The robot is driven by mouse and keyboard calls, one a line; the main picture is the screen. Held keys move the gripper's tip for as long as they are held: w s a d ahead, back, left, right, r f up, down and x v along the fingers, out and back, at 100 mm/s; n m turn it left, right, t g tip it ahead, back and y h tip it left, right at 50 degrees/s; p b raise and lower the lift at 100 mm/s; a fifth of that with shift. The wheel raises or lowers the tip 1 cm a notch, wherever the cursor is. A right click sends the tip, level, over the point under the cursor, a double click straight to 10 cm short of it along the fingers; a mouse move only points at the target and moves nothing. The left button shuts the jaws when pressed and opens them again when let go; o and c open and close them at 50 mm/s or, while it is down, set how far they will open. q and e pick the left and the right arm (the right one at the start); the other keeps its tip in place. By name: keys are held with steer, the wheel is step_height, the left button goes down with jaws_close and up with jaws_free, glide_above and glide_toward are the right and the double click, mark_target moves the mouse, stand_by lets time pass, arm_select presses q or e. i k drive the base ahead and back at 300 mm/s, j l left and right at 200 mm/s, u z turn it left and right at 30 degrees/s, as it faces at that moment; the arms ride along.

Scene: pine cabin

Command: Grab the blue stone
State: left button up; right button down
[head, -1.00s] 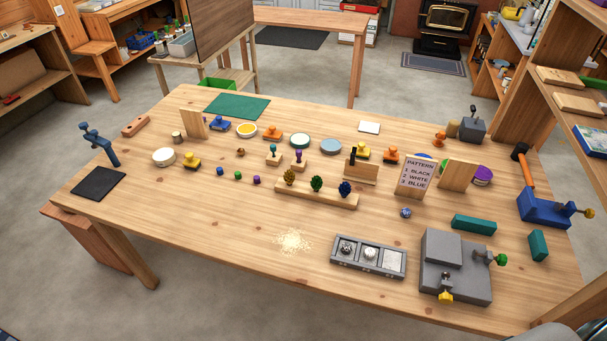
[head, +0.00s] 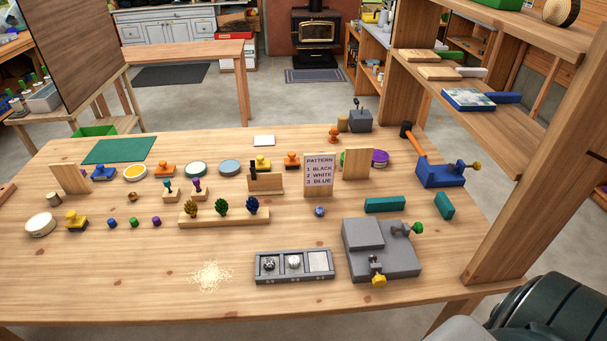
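The blue stone (head: 319,211) is a small round bluish piece lying on the table, just below the pattern sign. The pattern sign (head: 318,177) stands upright and reads 1 black, 2 white, 3 blue. A grey tray (head: 287,279) with three compartments lies nearer the front edge. A black stone (head: 269,264) sits in its left compartment and a white stone (head: 294,262) in its middle one. The right compartment looks empty, with a pale floor. Neither gripper shows; only a dark arm part of mine is at the lower right.
A grey block fixture (head: 380,250) with yellow and green knobs stands right of the tray. A teal block (head: 385,205) lies right of the stone. A wooden rack (head: 224,219) with three coloured pieces is to its left. Sawdust (head: 211,276) lies left of the tray. A shelf post (head: 545,150) rises at right.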

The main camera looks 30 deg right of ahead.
mark_target(320, 211)
steer(key=z, duration=1.1)
